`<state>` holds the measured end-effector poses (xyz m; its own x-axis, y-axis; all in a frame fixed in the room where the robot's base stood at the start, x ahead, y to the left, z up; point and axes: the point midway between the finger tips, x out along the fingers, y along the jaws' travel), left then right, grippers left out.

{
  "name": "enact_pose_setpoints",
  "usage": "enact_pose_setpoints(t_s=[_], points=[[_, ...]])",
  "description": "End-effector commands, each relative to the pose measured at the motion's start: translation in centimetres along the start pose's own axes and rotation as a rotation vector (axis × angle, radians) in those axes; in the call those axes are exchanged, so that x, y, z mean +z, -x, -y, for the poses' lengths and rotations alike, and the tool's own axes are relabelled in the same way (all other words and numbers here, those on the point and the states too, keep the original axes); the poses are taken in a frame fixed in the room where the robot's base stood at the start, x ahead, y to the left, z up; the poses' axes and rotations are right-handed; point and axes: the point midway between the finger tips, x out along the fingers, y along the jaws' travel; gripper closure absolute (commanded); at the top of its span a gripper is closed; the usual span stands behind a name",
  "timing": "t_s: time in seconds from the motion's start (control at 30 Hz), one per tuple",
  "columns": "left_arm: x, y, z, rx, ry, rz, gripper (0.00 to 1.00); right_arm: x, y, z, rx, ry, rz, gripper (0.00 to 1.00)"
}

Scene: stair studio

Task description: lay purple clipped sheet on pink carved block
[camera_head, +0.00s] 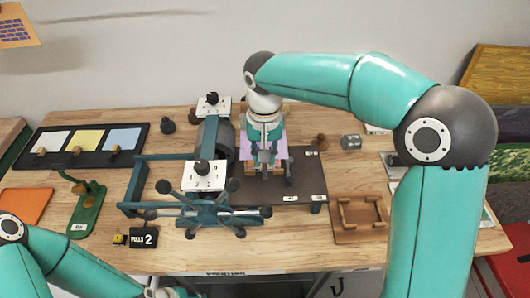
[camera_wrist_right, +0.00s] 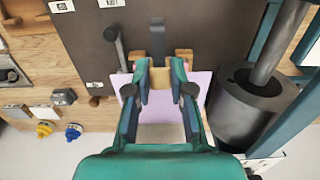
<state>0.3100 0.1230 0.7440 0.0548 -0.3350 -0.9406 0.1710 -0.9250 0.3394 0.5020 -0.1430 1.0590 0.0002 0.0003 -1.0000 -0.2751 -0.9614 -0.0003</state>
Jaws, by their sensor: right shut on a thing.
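The purple clipped sheet (camera_head: 279,143) is a pale lilac sheet on the dark press bed, beside the roller. It also shows in the right wrist view (camera_wrist_right: 203,84), behind the fingers. My right gripper (camera_head: 265,157) reaches down over it and is shut on its tan clip (camera_wrist_right: 161,76), which sits between the two fingers. The pink carved block is largely hidden under the sheet and gripper; I cannot tell whether the sheet touches it. My left arm shows at the lower left, but its gripper is out of view.
The grey roller (camera_wrist_right: 247,107) stands close beside the sheet, with a spoked wheel (camera_head: 206,208) in front. A black tray (camera_head: 137,129) holds white, yellow and blue clipped sheets. An empty wooden frame (camera_head: 360,231) lies right of the press bed (camera_head: 308,185).

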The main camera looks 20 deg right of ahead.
Motion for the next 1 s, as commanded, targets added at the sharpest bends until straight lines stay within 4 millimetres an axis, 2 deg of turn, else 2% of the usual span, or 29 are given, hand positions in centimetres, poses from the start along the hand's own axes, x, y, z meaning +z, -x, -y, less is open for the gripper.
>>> enact_pose_setpoints(t_s=[0.03, 0.6, 1.0], points=[[0.0, -0.7, 0.2, 0.0, 0.0, 0.0, 0.6, 0.0, -0.8, 0.0, 0.0, 0.0, 0.0, 0.93], [0.0, -4.0, 1.4, 0.0, 0.0, 0.0, 0.6, 0.1, -5.1, 0.0, 0.001, 0.001, 0.001, 0.93], [0.0, -4.3, 1.6, 0.0, 0.0, 0.0, 0.6, 0.0, -5.7, 0.0, 0.001, 0.0, 0.0, 0.93]])
